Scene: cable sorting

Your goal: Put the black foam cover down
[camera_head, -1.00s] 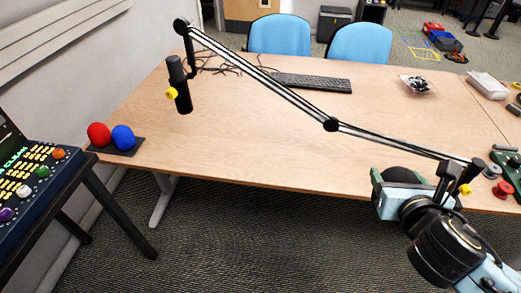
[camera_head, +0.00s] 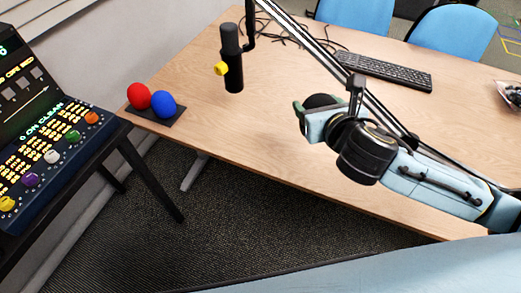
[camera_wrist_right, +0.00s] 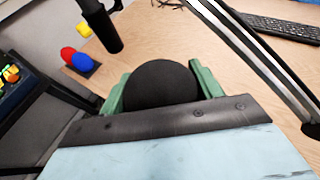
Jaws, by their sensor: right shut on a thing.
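The black foam cover (camera_wrist_right: 162,84) is a dark rounded ball between the two green fingers of my right gripper (camera_wrist_right: 160,82). The gripper is shut on it. In the head view, my right gripper (camera_head: 316,106) is over the table, right of the microphone (camera_head: 232,68), and the top of the cover (camera_head: 320,100) shows dark at its fingers. A red foam cover (camera_head: 138,95) and a blue foam cover (camera_head: 164,103) sit side by side on a black base (camera_head: 158,116) at the table's left corner. My left gripper is not in view.
The boom arm (camera_head: 300,34) of the microphone stand runs beside my right arm. A keyboard (camera_head: 385,71) and black cables (camera_head: 285,33) lie behind. A control panel (camera_head: 50,150) stands at the left. Bare tabletop (camera_head: 215,125) lies between the base and my right gripper.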

